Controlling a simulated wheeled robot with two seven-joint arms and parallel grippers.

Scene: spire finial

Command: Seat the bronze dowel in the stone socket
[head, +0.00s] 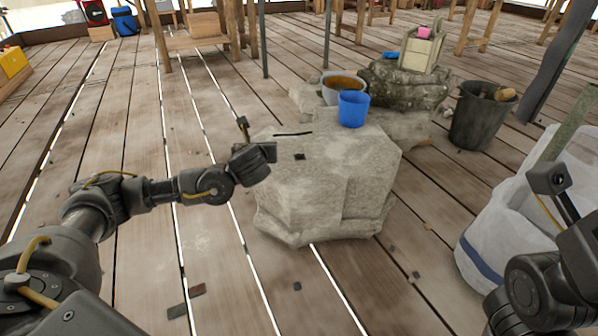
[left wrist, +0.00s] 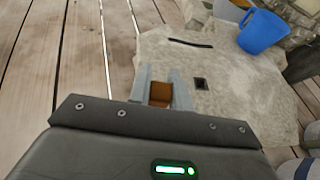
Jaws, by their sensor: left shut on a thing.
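The stone block (head: 330,190) stands on the plank floor in the middle of the head view. Its socket (head: 300,156) is a small dark square hole in the top face, also seen in the left wrist view (left wrist: 201,83). My left gripper (head: 270,152) is over the block's left edge, left of the socket. In the left wrist view its two fingers are shut on the bronze dowel (left wrist: 160,93), an orange-brown square-looking end between them. The dowel is apart from the socket, and its lower part is hidden. My right arm shows at the lower right, its fingers out of frame.
A blue cup (head: 352,108) and a dark thin strip (head: 293,134) lie on the block's top. Behind are a bowl (head: 343,86) and rough stones (head: 405,88). A dark bucket (head: 480,115) and white sack (head: 500,225) stand right. Floor to the left is mostly clear.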

